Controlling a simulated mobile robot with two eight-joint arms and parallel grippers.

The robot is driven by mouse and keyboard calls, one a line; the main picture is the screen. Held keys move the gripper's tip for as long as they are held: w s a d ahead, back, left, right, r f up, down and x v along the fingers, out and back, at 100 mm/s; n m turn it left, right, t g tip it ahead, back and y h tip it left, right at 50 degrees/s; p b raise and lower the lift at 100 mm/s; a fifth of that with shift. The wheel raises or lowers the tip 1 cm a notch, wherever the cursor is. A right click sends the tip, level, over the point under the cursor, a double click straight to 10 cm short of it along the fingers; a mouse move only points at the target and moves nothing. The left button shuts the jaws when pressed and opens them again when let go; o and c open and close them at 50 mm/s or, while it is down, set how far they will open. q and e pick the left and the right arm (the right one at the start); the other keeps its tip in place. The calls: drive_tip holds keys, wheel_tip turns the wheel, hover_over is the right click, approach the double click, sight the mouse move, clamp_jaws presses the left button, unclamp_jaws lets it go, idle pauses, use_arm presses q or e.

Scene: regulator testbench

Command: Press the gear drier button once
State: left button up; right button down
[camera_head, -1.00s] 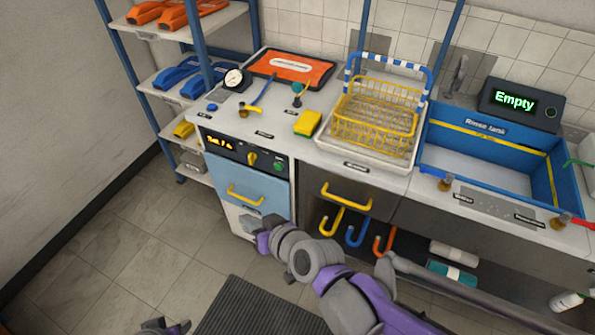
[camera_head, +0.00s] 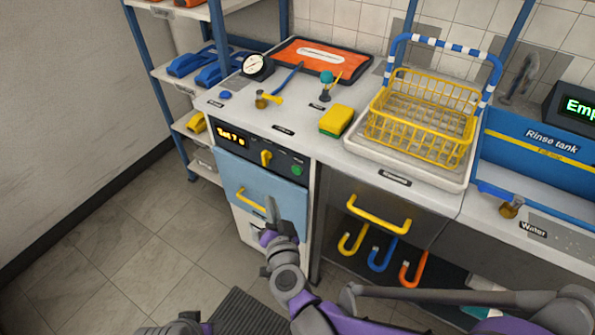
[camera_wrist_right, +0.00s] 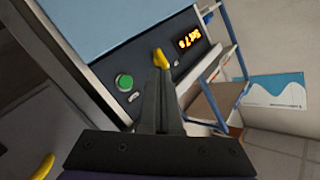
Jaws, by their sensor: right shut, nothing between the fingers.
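The gear drier has a dark control panel (camera_head: 250,150) above a light-blue door with a yellow handle. On the panel are a lit orange display (camera_head: 232,138), a yellow knob (camera_head: 266,158) and a round green button (camera_head: 297,169). My right gripper (camera_head: 271,203) is shut and empty, in front of the blue door and below the panel in the head view. In the right wrist view, the shut fingertips (camera_wrist_right: 160,75) overlap the panel just below the knob (camera_wrist_right: 160,58), with the green button (camera_wrist_right: 125,81) to their left. Contact cannot be told.
A yellow drawer handle (camera_head: 378,214) and several coloured hooks are right of the drier. The counter holds a gauge (camera_head: 258,66), a sponge (camera_head: 336,121) and a yellow wire basket (camera_head: 422,125). Floor at left is clear. Part of my other arm shows at the bottom edge.

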sight(292, 169)
drive_tip(key=shift+w, duration=0.1)
drive_tip(key=w+d, duration=0.5)
drive_tip(key=w, duration=0.2)
drive_tip(key=shift+d+p, duration=0.15)
drive_tip(key=shift+p, duration=0.3)
idle(1.8)
drive_tip(key=shift+w+d, duration=0.25)
drive_tip(key=shift+w, duration=0.1)
drive_tip(key=shift+w+d, duration=0.25)
drive_tip(key=shift+w, duration=0.15)
idle(0.6)
drive_tip(key=shift+s+a, duration=0.5)
drive_tip(key=shift+s, duration=0.25)
drive_tip(key=shift+s+a, duration=0.1)
